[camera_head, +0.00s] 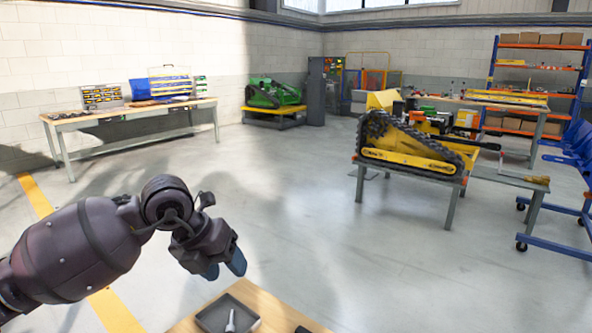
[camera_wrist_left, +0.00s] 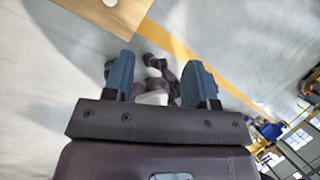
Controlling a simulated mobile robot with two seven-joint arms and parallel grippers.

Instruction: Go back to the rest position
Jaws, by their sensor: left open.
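My left gripper (camera_head: 226,268) hangs at the end of my left arm, which comes in from the left in the head view. Its two blue fingertips point down, above and just behind the near wooden table (camera_head: 282,312). In the left wrist view the two blue fingers of this gripper (camera_wrist_left: 155,82) stand apart. Nothing shows held between them; parts of my own body show beyond them. My right gripper is not in view.
A dark tray (camera_head: 206,319) with a light tool (camera_head: 230,322) lies on the near table. A yellow tracked carrier (camera_head: 410,150) stands on a bench at right. A green carrier (camera_head: 272,92) and a workbench (camera_head: 130,112) stand far back. Open floor lies between.

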